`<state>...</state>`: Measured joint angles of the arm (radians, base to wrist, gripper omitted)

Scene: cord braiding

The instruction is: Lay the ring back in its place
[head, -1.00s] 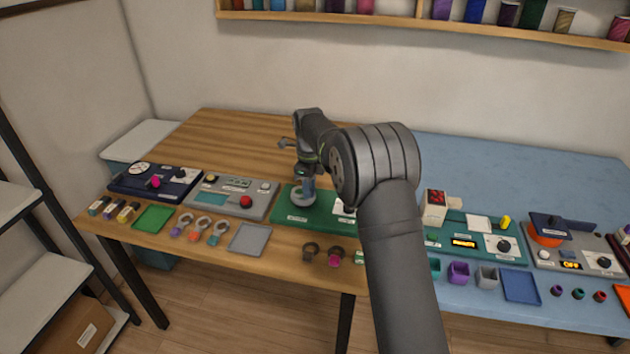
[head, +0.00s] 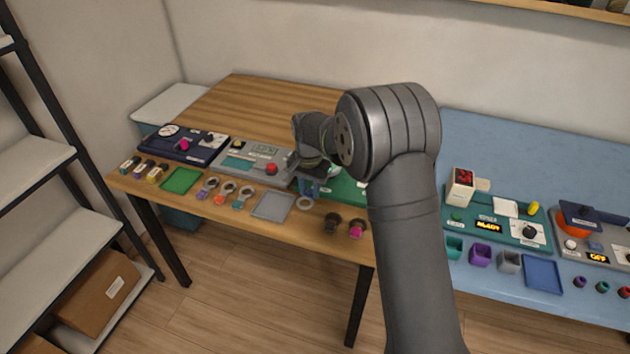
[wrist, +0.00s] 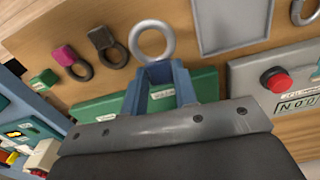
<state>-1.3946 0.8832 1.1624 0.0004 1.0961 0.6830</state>
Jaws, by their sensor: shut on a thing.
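My gripper (head: 308,188) is shut on a pale grey ring (head: 300,206). It is near the front edge of the wooden table, in front of the green device. In the wrist view the blue fingers (wrist: 158,72) close at the near side of the ring (wrist: 134,42), whose open loop sticks out past the fingertips. What the fingers pinch is mostly hidden. The ring is over or on bare wood between the grey tray and the dark ring; I cannot tell whether it touches the table.
The grey tray (head: 258,213) is on one side; a dark ring (wrist: 107,46) and a pink-tabbed ring (wrist: 71,60) are on the other. Several tabbed rings (head: 226,191) lie further left. The green device (head: 347,190) and a grey device with a red button (head: 271,169) stand behind.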

